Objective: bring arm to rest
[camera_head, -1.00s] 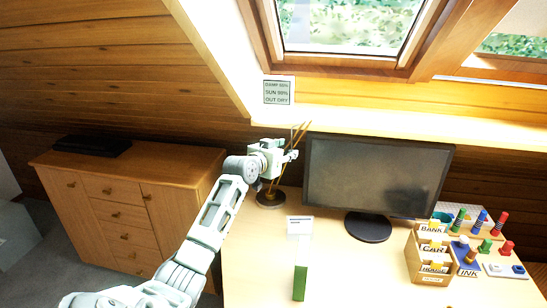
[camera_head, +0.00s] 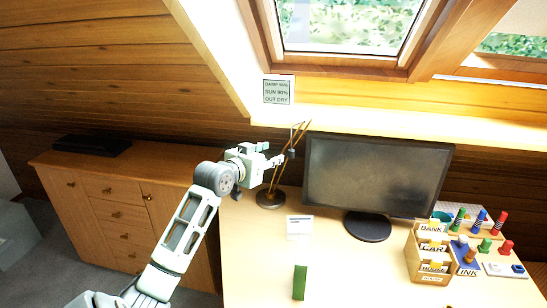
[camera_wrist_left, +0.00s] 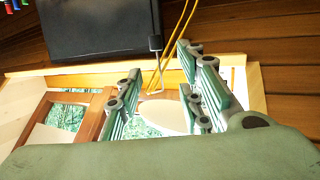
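My left arm comes in from the lower left in the head view, raised over the gap between the wooden cabinet and the desk. Its pale gripper (camera_head: 271,153) is in the air at the desk's back left, in front of or beside the brass lamp (camera_head: 281,178); the exact distance is unclear. The left wrist view shows its two green-padded fingers (camera_wrist_left: 160,95) spread apart, with nothing held between them. A pale oval (camera_wrist_left: 168,117) shows behind the gap, perhaps the lamp's head. My right gripper is not in view.
A monitor (camera_head: 374,176) stands on the desk (camera_head: 345,268). A white card (camera_head: 299,226) and a green block (camera_head: 299,283) lie forward of the lamp. Labelled boxes (camera_head: 432,262) and coloured pegs fill the right. The cabinet (camera_head: 160,165) stands left; a sloped wooden ceiling hangs above.

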